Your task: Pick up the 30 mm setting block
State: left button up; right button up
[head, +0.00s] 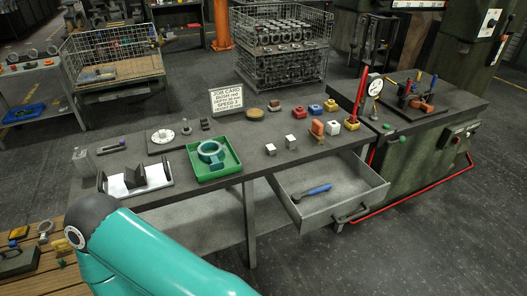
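Two small light metal cubes stand on the dark bench top, a left cube (271,149) and a right cube (291,141), apart from each other and near the bench's front edge above the open drawer. They look like setting blocks, but no size marking is readable, so I cannot tell which is 30 mm. A taller grey metal block (81,164) stands at the bench's far left end. Neither of my grippers is in view. A teal link of my own arm fills the bottom left and hides part of the bench front.
A green tray (232,168) holds a teal ring casting (211,152). Red, yellow and white blocks (331,127) stand right of the cubes. A job card (226,98) stands behind. The pulled-out drawer (335,206) holds a blue-handled tool (314,191) and juts out in front.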

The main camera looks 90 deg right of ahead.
aim_at(271, 150)
jog(key=z, duration=0.05)
jog(key=k, duration=1.5)
jog(key=z, duration=1.45)
jog(key=i, duration=1)
jog(key=z, duration=0.15)
